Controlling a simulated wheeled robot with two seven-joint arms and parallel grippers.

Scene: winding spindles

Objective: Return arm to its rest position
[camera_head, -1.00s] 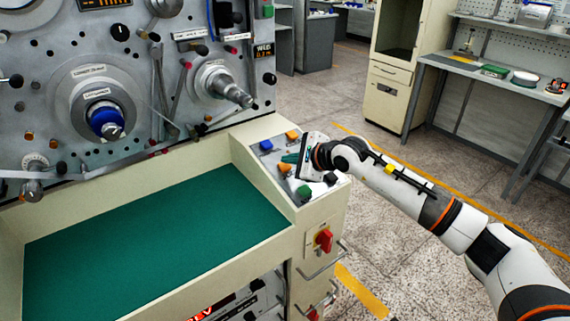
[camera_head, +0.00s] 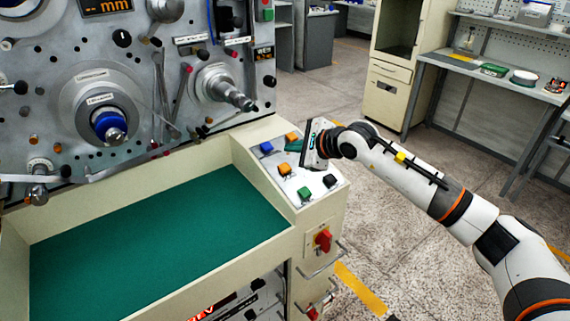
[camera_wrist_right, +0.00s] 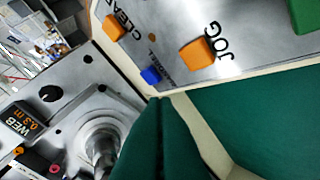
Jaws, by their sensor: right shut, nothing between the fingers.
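My right gripper (camera_head: 291,146) has green fingers, which are shut and empty. It hangs over the button panel (camera_head: 312,198) at the right end of the machine's desk, near its back right edge. In the right wrist view the closed green fingers (camera_wrist_right: 160,125) fill the lower middle, with the panel's buttons beyond them. My right arm reaches in from the lower right, over the floor. Whether the fingertips touch the panel is hard to tell, but they look raised above it. My left gripper is not in view.
The panel carries a blue button (camera_head: 266,147), an orange button (camera_head: 284,169), a green button (camera_head: 304,193) and a black button (camera_head: 329,181). A red rotary switch (camera_head: 323,240) sits on the front. Spindles (camera_head: 225,88) protrude behind. Floor right of the machine is open.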

